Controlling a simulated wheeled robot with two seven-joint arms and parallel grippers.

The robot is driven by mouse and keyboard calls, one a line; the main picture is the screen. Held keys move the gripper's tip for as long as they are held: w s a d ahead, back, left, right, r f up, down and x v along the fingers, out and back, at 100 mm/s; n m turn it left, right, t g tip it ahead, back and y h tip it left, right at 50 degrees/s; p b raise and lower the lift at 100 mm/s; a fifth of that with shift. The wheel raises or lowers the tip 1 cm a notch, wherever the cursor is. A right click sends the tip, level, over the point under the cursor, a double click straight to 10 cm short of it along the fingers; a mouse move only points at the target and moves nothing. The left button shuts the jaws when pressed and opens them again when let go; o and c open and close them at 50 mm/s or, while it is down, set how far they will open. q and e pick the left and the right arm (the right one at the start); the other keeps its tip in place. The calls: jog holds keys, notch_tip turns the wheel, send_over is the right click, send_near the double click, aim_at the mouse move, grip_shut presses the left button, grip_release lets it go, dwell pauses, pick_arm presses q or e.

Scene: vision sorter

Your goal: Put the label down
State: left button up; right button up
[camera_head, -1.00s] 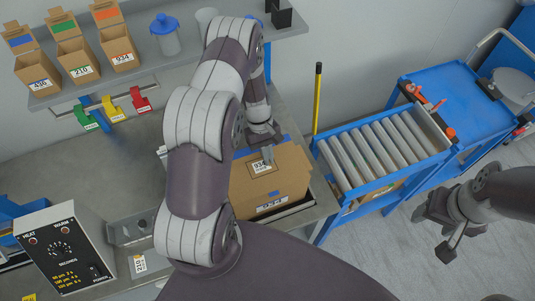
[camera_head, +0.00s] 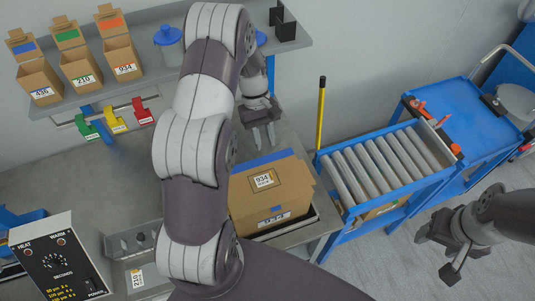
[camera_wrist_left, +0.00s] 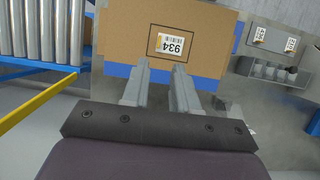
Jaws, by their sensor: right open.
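The white label marked 934 (camera_head: 264,180) lies flat within the dark printed outline on top of the cardboard box (camera_head: 240,203). In the left wrist view the label (camera_wrist_left: 173,43) sits inside the same outline on the box (camera_wrist_left: 120,40). My right gripper (camera_head: 438,257) is open and empty over the floor at the right.
A roller conveyor (camera_head: 375,165) stands right of the box, with a yellow post (camera_head: 321,112) at its far left corner. A sealer control box (camera_head: 55,262) stands at the lower left.

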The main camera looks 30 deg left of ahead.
pick_arm(q)
jog(key=s+d+r+m+t+y, duration=0.4)
jog(key=s+d+r+m, duration=0.55)
jog(key=s+r, duration=0.2)
notch_tip(320, 180, down, 8)
jog(key=b, duration=0.6)
jog(key=shift+a+r+m+b, duration=0.25)
jog(key=shift+a+m+b, duration=0.1)
jog(key=shift+a, duration=0.1)
pick_arm(e)
jog(key=shift+w+a+f, duration=0.1)
jog(key=shift+f, duration=2.75)
